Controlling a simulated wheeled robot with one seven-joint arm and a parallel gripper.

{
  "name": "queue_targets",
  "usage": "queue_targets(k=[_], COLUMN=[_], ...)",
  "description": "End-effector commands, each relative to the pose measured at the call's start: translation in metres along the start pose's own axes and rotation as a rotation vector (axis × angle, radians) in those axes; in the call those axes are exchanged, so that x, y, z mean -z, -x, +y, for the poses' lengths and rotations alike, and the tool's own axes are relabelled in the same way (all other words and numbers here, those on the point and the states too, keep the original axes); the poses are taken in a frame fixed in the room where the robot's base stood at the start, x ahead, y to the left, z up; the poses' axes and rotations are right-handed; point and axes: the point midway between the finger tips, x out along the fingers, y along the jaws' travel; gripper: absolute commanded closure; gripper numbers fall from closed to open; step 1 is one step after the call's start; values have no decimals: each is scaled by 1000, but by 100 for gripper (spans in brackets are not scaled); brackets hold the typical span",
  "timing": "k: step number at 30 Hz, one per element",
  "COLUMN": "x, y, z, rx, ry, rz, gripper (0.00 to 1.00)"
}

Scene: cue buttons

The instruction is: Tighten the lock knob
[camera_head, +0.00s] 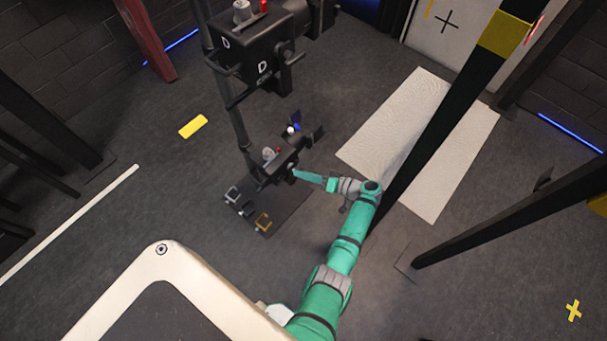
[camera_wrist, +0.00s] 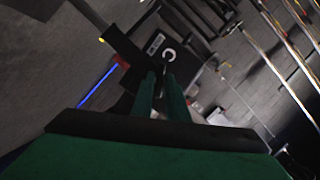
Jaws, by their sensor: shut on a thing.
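My gripper (camera_head: 294,175) reaches from the right to the side of the lower black device (camera_head: 272,168) on the stand. Its fingers are closed on a small dark part at the device's side, which I take to be the lock knob (camera_head: 290,178). The knob is mostly hidden by the fingers and too small to show its turn. In the wrist view the two green fingers (camera_wrist: 161,76) point at the black device, close together. A white ring (camera_wrist: 169,54) shows just beyond the fingertips.
A larger black box (camera_head: 262,58) marked D hangs on the same stand above. A dark post (camera_head: 440,120) rises close right of my arm. Pale mats (camera_head: 400,125) lie behind it.

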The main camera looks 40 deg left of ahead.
Motion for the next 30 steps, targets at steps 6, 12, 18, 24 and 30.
queue_targets(k=[6, 12, 18, 24, 30], x=[0, 0, 4, 18, 13], y=[0, 0, 2, 8, 18], z=[0, 0, -6, -27, -51], rx=[-1, -1, -1, 1, 0], ry=[1, 1, 4, 6, 3], rz=[0, 0, 1, 1, 2], gripper=[72, 72, 72, 72, 72])
